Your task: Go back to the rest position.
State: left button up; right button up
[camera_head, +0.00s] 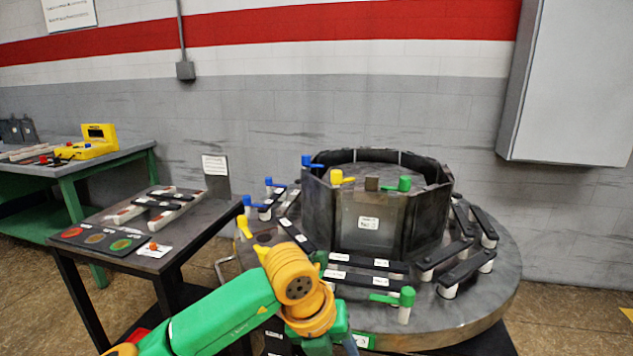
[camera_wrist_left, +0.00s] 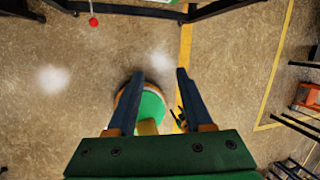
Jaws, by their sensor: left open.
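My left arm comes in from the lower left of the head view, with a green link and an orange joint in front of the round furnace table (camera_head: 480,300). Its jaws are not clearly visible there. In the left wrist view my left gripper (camera_wrist_left: 159,72) is open, its two dark fingers wide apart above the floor, with nothing held between them. My right gripper is in neither view.
The furnace ring (camera_head: 395,225) stands on the round table among black bars and coloured handles. A dark side table (camera_head: 90,220) with white-ended bars is to the left, and a green workbench (camera_head: 75,180) is behind it. Bare floor (camera_wrist_left: 235,60) shows in the wrist view.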

pick_arm(q)
jog(key=s+d+n+g+h+p, duration=0.2)
jog(key=s+d+n+g+h, duration=0.15)
jog(key=d+h, duration=0.65)
jog(key=w+a+f+n+t+y+p, duration=0.1)
jog(key=w+a+f+n+t, duration=0.4)
jog(key=n, duration=0.4)
jog(key=w+a+f+n+t+p, duration=0.2)
jog(key=w+a+f+n+t, duration=0.2)
jog(key=a+f+n+t, duration=0.35)
jog(key=s+a+f+n+g+y+p, duration=0.1)
jog(key=s+a+f+n+y, duration=0.45)
jog(key=f, duration=0.35)
jog(key=s+a+f+n+g+y, duration=0.1)
jog(key=s+a+f+n+y, duration=0.35)
jog(key=s+a+f, duration=0.35)
jog(key=s+a+f+n+g, duration=0.1)
jog(key=s+a+f+g, duration=0.1)
jog(key=s, duration=0.6)
jog(key=s+a+f+n+g+y, duration=0.1)
jog(key=s+a+f+n+g, duration=0.1)
jog(key=s+f, duration=0.3)
jog(key=s+a+f+n+g+y+p, duration=0.1)
jog(key=s+a+f+g, duration=0.1)
jog(key=s, duration=1.1)
jog(key=shift+s+f+g, duration=0.15)
jog(key=shift+f+g, duration=0.55)
jog(key=shift+g, duration=0.4)
